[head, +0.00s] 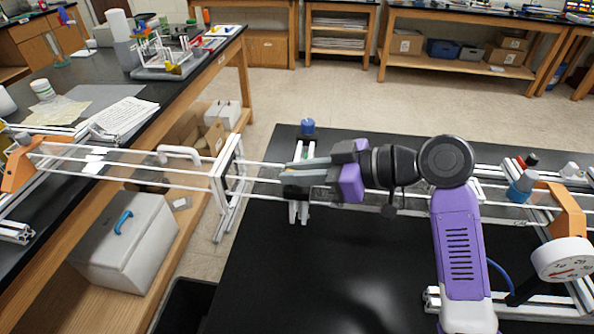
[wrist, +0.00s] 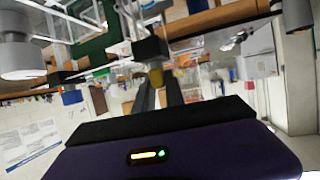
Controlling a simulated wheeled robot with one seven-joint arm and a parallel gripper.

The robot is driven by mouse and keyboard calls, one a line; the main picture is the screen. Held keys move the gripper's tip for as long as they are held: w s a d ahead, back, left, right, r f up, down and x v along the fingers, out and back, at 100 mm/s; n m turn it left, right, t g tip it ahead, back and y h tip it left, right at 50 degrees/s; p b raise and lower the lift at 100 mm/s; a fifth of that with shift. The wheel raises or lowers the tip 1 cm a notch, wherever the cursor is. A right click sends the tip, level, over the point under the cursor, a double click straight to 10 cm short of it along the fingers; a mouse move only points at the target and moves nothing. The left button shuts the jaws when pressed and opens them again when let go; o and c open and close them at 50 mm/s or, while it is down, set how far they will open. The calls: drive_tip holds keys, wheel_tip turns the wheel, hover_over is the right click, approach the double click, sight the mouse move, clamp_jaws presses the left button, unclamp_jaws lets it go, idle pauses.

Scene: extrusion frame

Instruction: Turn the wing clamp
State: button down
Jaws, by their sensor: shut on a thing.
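My gripper (head: 286,172) reaches left across the rails of the frame, its fingers at a dark bracket (head: 305,145) on the near table. In the wrist view the two fingers (wrist: 158,92) close around a small yellow piece (wrist: 156,77), which looks like the wing clamp. The fingers are shut on it. Most of the clamp is hidden by the fingers in the head view, and its turn angle cannot be read.
A blue knob (head: 308,127) stands just behind the fingers. Long clear rails (head: 130,180) run left across the gap to the wooden bench. An orange bracket (head: 568,212) and a round dial (head: 563,260) stand at right. The front black tabletop (head: 330,285) is clear.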

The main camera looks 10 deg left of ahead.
drive_tip(key=shift+t, duration=0.3)
drive_tip(key=m+t+h+p, duration=0.1)
drive_tip(key=m+t, duration=0.2)
drive_tip(key=shift+s+a+r, duration=0.1)
drive_tip(key=shift+s, duration=0.05)
drive_tip(key=m+t+h+p, duration=0.2)
drive_tip(key=m, duration=0.1)
drive_tip(key=shift+r, duration=0.1)
drive_tip(key=m+t+h+p, duration=0.2)
drive_tip(key=m+h+p, duration=0.1)
drive_tip(key=shift+t, duration=0.4)
drive_tip(key=shift+p, duration=0.3)
drive_tip(key=shift+m+t+h, duration=0.3)
drive_tip(key=shift+m+h, duration=0.1)
drive_tip(key=c, duration=1.4)
unclamp_jaws()
drive_tip(key=shift+f, duration=0.2)
